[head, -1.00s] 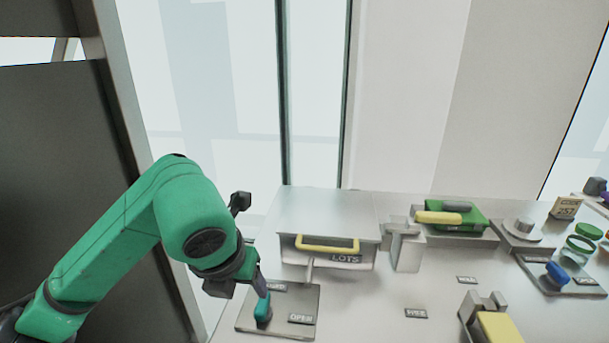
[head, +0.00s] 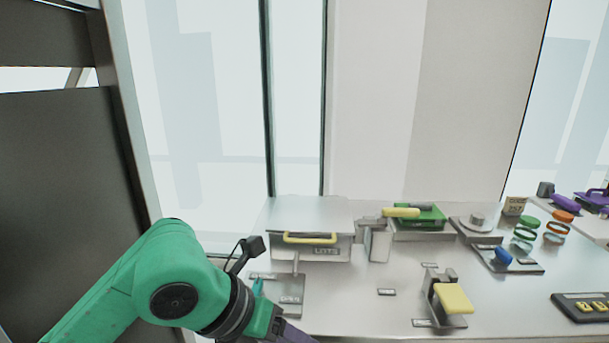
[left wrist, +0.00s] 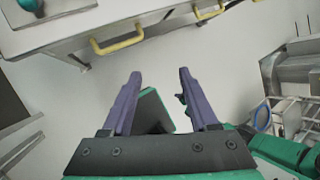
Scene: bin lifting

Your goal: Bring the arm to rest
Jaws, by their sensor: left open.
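My green left arm (head: 165,285) comes in from the left and bends down toward the front of the bench. My left gripper (head: 292,335) is only partly visible at the bottom edge of the head view, where a purple finger shows. In the left wrist view the left gripper (left wrist: 156,80) has its two purple fingers spread apart, with nothing between them. It points over pale floor in front of yellow-handled drawers. My right gripper is not in view.
The steel bench (head: 380,315) carries a lidded box with a yellow handle (head: 310,238), a teal lever (head: 257,287), a green block (head: 432,214) and a yellow pad (head: 454,298). Drawer handles (left wrist: 117,42) stick out in the wrist view. A metal rack (left wrist: 290,105) stands at right.

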